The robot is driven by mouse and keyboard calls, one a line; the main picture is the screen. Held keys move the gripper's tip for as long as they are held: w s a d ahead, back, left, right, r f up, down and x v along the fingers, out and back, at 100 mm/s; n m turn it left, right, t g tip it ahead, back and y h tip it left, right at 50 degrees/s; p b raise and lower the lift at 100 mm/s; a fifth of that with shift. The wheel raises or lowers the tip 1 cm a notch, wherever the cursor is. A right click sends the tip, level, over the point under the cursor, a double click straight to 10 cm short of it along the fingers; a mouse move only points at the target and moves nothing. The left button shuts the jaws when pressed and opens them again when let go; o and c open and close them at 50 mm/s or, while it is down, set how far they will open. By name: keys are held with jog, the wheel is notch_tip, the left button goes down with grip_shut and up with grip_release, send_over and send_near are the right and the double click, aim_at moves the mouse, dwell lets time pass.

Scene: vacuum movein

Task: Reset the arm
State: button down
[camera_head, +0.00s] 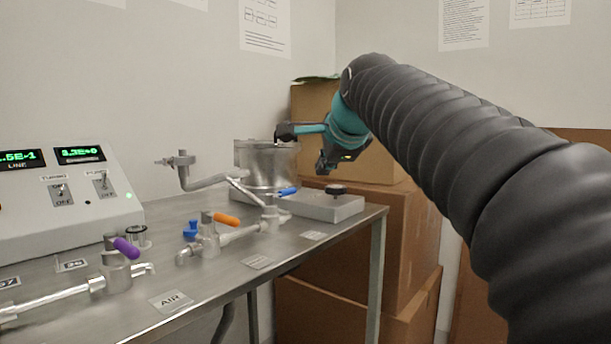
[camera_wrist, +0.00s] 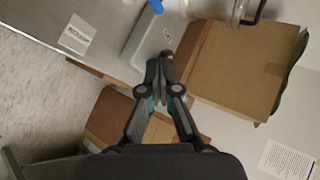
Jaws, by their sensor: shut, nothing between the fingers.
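My gripper (camera_head: 284,132) is at the end of my raised arm, over the back right end of the metal table (camera_head: 225,262). The grey block (camera_head: 315,206) with a black knob (camera_head: 336,189) sits on the table below the gripper. In the wrist view the fingertips overlap the block's edge, and I cannot tell the exact gap.
Stacked cardboard boxes (camera_head: 395,225) stand beyond the table's right end. Valves with purple (camera_head: 126,248), orange (camera_head: 226,219) and blue (camera_head: 287,191) handles line the table. A control panel (camera_head: 75,215) with green displays stands at left.

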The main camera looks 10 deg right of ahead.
notch_tip(320, 180, up, 2)
jog(key=s+d+n, duration=0.3)
jog(key=s+d+f+n+g+h, duration=0.15)
jog(key=f+n, duration=0.25)
jog(key=f, duration=0.4)
jog(key=s+f+n+g+y, duration=0.1)
jog(key=s+f+n, duration=0.15)
jog(key=f, duration=0.55)
jog(key=s+f+n+g+h, duration=0.1)
jog(key=s+f+n+g, duration=0.2)
jog(key=s+f, duration=1.9)
jog(key=shift+n, duration=1.85)
